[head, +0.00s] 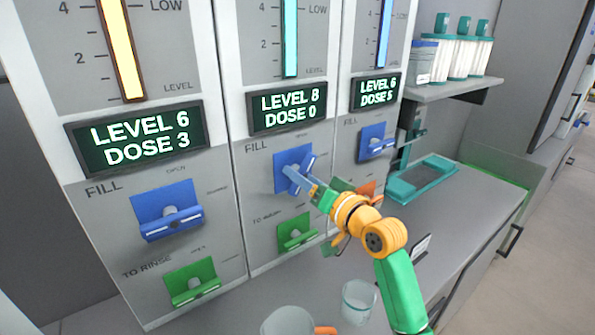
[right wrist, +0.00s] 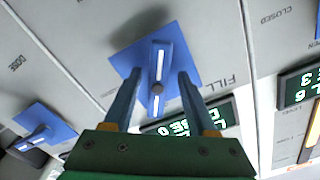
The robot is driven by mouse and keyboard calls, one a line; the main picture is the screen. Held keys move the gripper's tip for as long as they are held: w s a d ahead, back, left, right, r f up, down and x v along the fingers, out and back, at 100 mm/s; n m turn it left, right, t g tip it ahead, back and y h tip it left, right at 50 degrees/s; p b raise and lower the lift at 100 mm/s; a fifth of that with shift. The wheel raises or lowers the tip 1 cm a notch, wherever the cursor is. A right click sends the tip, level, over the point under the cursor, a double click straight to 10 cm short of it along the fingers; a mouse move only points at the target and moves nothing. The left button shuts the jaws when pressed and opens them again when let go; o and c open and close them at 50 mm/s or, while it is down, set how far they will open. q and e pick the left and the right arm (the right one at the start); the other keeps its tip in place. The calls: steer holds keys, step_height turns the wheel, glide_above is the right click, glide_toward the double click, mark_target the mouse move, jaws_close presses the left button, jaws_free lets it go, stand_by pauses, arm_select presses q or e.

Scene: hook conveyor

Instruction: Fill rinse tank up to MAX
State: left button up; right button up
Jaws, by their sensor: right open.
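The middle panel's blue FILL valve (head: 281,160) sits under a display (head: 287,105) reading LEVEL 8 DOSE 0. My right gripper (head: 290,177) is at this valve. In the right wrist view its open fingers (right wrist: 158,78) stand on either side of the valve's lever (right wrist: 157,66), with gaps visible. The left panel's display (head: 135,138) reads LEVEL 6 DOSE 3, above a blue FILL valve (head: 167,208) and a green TO RINSE valve (head: 191,281). The right panel's display (head: 376,92) reads LEVEL 6, its dose hard to read. My left gripper is not in view.
A green valve (head: 296,232) is below the middle FILL valve. A right FILL valve (head: 376,143) is nearby. A clear cup (head: 358,302) and a mug (head: 288,322) stand on the counter below. A teal stand (head: 425,178) is at right, under a shelf (head: 450,90) with containers.

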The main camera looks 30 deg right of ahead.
steer(key=shift+w+f, duration=0.15)
steer(key=shift+w, duration=0.3)
steer(key=shift+s, duration=0.15)
jaws_close()
